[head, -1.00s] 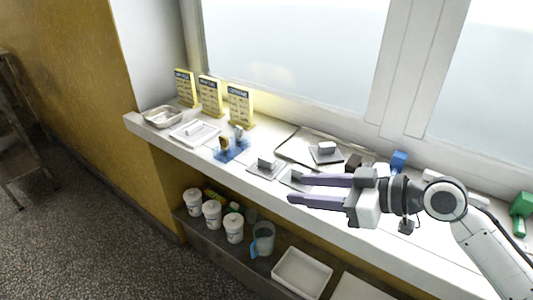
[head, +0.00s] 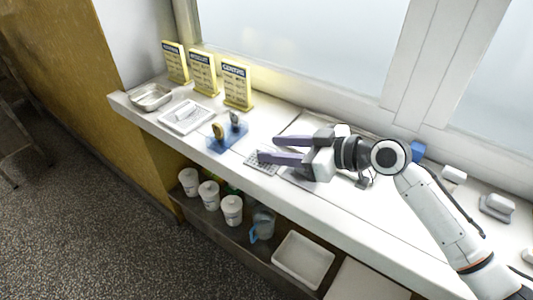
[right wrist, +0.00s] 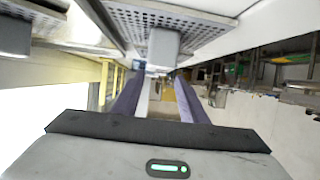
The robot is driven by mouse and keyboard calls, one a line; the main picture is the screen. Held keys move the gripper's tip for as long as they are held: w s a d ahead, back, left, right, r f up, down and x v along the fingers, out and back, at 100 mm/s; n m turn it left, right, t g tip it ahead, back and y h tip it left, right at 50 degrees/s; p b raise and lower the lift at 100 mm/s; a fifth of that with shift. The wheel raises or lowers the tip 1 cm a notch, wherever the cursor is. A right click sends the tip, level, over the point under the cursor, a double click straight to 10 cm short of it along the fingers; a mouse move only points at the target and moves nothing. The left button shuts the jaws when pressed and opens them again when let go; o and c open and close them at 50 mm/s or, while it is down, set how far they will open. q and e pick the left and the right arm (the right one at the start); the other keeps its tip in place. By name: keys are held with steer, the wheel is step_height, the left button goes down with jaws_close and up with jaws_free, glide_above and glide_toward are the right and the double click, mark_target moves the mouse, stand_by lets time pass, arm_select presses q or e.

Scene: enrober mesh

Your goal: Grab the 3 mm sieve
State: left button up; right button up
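My right gripper (head: 268,149) is open and empty, its two purple fingers pointing left over the sill. A flat perforated grey sieve plate (head: 262,165) lies on the sill just below the fingertips, partly covered by them. In the right wrist view a perforated plate (right wrist: 200,18) with a grey block handle (right wrist: 164,47) shows at the top, outside the space between the fingers (right wrist: 158,85). No size marking is readable, so I cannot tell which sieve is the 3 mm one. Other plates are hidden behind my gripper. My left gripper is not in view.
Three yellow cards (head: 237,86) stand at the back left. A blue holder (head: 228,137) with upright pieces, a white tray (head: 187,117) and a metal pan (head: 151,97) sit left of my gripper. White tubs (head: 232,210) and a pale bin (head: 303,260) are on the lower shelf.

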steer(key=shift+x, duration=1.3)
steer(key=shift+d, duration=0.1)
jaws_close()
